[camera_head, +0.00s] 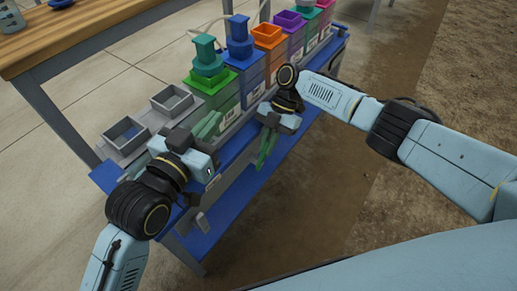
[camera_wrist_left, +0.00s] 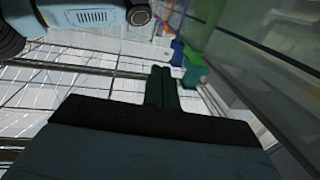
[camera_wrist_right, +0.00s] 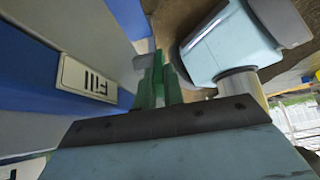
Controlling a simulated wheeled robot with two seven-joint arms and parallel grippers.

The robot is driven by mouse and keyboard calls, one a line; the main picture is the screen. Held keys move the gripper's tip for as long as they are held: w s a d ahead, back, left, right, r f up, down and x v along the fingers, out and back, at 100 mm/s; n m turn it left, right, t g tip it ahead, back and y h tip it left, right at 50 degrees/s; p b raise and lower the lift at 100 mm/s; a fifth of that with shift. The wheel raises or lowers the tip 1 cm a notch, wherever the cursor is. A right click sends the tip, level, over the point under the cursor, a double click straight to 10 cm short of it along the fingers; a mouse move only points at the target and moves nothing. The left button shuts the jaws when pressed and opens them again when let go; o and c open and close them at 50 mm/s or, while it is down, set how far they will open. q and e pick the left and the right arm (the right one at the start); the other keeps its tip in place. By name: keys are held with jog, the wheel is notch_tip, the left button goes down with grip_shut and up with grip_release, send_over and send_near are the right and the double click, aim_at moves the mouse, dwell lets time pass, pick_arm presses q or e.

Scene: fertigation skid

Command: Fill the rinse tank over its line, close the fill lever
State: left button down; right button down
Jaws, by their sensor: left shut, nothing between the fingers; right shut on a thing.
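Two open grey tanks stand at the left end of the blue-topped skid: one nearer the end (camera_head: 125,135) and one beside it (camera_head: 172,101). I cannot tell which is the rinse tank, and no fill line or water level is readable. My right gripper (camera_head: 266,150), with green fingers, is at the skid's front, low and pointing down. In the right wrist view its fingers (camera_wrist_right: 158,80) are shut on the fill lever, mostly hidden, beside a white "Fill" label (camera_wrist_right: 88,80).
A row of coloured containers runs along the skid: green (camera_head: 210,82), blue (camera_head: 240,55), orange (camera_head: 268,37) and purple (camera_head: 290,22). A wooden-topped table (camera_head: 75,42) stands behind at left. Open floor (camera_head: 350,190) lies in front of the skid.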

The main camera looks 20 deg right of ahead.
pick_arm(q)
notch_tip(320, 180, down, 10)
jog(key=s+d+m+g+y, duration=0.2)
jog(key=g+y, duration=0.1)
jog(key=g, duration=0.3)
send_near(264, 148)
jog(key=shift+g, duration=0.3)
jog(key=x, duration=0.7)
jog(key=shift+w+r, duration=0.15)
jog(key=shift+r, duration=0.05)
